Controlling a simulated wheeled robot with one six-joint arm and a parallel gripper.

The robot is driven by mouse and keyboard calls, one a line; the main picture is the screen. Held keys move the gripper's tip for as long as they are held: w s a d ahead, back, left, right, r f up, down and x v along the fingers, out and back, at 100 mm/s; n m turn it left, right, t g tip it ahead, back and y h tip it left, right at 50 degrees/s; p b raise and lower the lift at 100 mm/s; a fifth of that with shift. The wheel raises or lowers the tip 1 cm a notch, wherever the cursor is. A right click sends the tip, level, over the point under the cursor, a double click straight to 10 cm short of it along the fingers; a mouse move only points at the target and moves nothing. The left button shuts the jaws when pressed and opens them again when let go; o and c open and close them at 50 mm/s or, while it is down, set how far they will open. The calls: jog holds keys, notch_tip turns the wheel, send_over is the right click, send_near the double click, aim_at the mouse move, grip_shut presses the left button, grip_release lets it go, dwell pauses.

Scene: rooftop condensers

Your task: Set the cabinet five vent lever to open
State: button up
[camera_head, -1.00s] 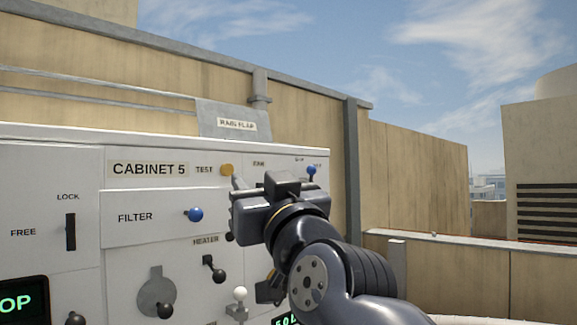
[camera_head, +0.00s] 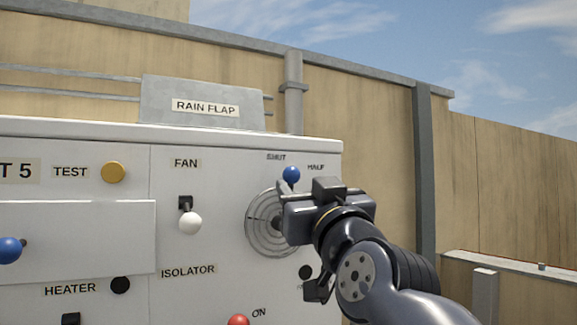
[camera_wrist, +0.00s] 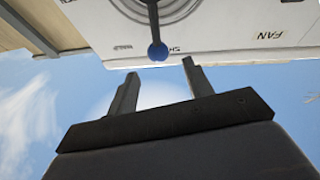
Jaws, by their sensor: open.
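The vent lever has a blue ball knob (camera_head: 291,175) at the top of a round slotted vent (camera_head: 262,226) on the white cabinet's front. The knob stands between the SHUT and HALF labels, nearer SHUT. My gripper (camera_head: 303,207) is just below and right of the knob in the head view, covering the vent's right part and much of the lever's stem. In the wrist view the cabinet appears upside down. There the knob (camera_wrist: 157,51) shows just beyond my open, empty fingers (camera_wrist: 160,68), roughly centred between them. No OPEN label is readable.
Other controls are close by: a white FAN knob (camera_head: 190,222), a yellow TEST button (camera_head: 113,172), a blue knob (camera_head: 9,250) at far left and a red knob (camera_head: 238,320) below. The RAIN FLAP cover (camera_head: 203,103) rises behind the cabinet top.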

aim_at(293, 176)
jog(key=p+x, duration=0.2)
jog(key=x, duration=0.5)
jog(key=shift+w+a+r, duration=0.1)
jog(key=shift+w+r, duration=0.05)
jog(key=shift+w, duration=0.15)
jog(key=shift+c, duration=0.6)
grip_shut()
